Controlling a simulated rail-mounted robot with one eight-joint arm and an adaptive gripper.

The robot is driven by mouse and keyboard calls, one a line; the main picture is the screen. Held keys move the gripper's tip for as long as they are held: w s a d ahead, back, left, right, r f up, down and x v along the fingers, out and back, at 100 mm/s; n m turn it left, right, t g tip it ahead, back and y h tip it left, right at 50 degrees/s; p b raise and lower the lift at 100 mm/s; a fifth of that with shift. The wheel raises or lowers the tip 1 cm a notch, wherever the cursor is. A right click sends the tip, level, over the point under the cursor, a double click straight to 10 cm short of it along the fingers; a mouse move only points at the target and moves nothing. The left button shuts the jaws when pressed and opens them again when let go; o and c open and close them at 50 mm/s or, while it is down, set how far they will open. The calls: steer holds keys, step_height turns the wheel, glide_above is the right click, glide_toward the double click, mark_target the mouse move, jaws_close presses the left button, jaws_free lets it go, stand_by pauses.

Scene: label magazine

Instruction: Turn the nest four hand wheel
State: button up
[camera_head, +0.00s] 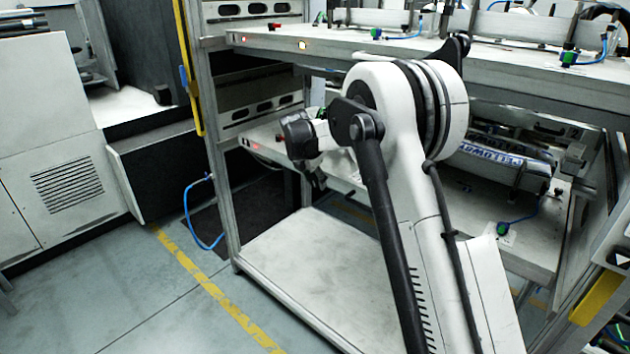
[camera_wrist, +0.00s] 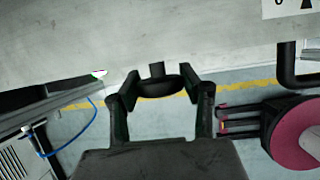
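In the wrist view, a dark round hand wheel (camera_wrist: 158,88) on a short dark shaft hangs below a pale grey panel. I cannot tell from any marking which nest it belongs to. My gripper (camera_wrist: 161,84) is open, with one finger on each side of the wheel. The wheel lies between the fingertips, and small gaps seem to show beside it; contact cannot be told. In the head view my arm reaches in at the rack's lower level, my gripper is mostly hidden behind my wrist, and the wheel cannot be made out.
The rack's upper shelf (camera_head: 520,78) runs above my wrist. The lower shelf (camera_head: 525,250) carries a cylindrical unit (camera_head: 505,160). In the wrist view, a dark bent pipe (camera_wrist: 288,70) and a magenta disc (camera_wrist: 297,137) stand at right, and a blue hose (camera_wrist: 86,140) hangs at left.

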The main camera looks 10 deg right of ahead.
steer(key=c, duration=0.5)
steer(key=shift+o, duration=0.2)
steer(key=t+y, duration=0.2)
steer(key=t, duration=0.1)
steer(key=shift+s+d+m, duration=0.1)
steer(key=shift+m, duration=0.3)
steer(key=shift+m+t+y+b, duration=0.4)
steer(key=shift+t+y+b, duration=0.25)
steer(key=shift+t+y, duration=0.6)
steer(key=shift+t, duration=0.45)
steer(key=o, duration=1.2)
